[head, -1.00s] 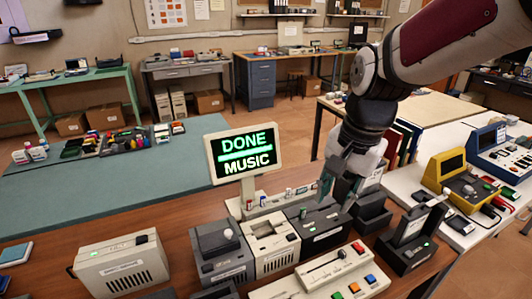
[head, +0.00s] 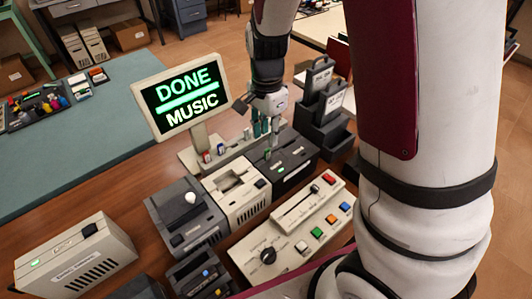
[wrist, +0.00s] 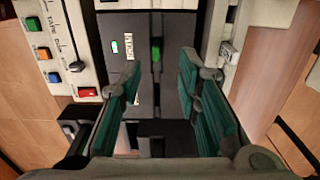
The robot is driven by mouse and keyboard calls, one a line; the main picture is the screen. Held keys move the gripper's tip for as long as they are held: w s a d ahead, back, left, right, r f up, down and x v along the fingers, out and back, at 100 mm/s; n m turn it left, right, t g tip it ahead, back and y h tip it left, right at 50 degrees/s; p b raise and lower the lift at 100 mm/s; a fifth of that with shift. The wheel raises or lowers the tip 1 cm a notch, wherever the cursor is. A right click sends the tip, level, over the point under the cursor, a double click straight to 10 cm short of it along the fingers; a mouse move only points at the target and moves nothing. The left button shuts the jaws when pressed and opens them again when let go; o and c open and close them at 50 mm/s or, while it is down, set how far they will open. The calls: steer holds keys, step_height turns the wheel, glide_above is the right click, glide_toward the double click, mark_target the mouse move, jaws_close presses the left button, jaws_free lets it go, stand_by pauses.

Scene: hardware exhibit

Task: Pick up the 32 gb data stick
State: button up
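My gripper (wrist: 160,72) is open, with its green finger pads apart and nothing between them in the wrist view. In the head view my gripper (head: 262,128) points down over the dark device (head: 293,163) right of the cream one. A small green piece (wrist: 155,50) stands on the dark device, in line with the gap between my fingers and beyond the tips. I cannot tell whether it is the 32 GB data stick; no such label is readable. Small sticks with coloured ends, one red (head: 206,156) and one blue (head: 220,149), stand in the pale rack below the screen.
A screen reading "DONE MUSIC" (head: 182,93) stands left of my gripper. A cream slotted device (head: 236,190) and a control panel with coloured buttons (head: 300,232) are close by. Dark upright holders (head: 322,120) stand to the right. The teal mat (head: 95,150) has free room.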

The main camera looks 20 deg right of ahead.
mark_target(267, 149)
steer(key=shift+s+f, duration=0.15)
steer(key=shift+f, duration=1.4)
steer(key=shift+s+f, duration=0.1)
steer(key=shift+f, duration=1.45)
jaws_close()
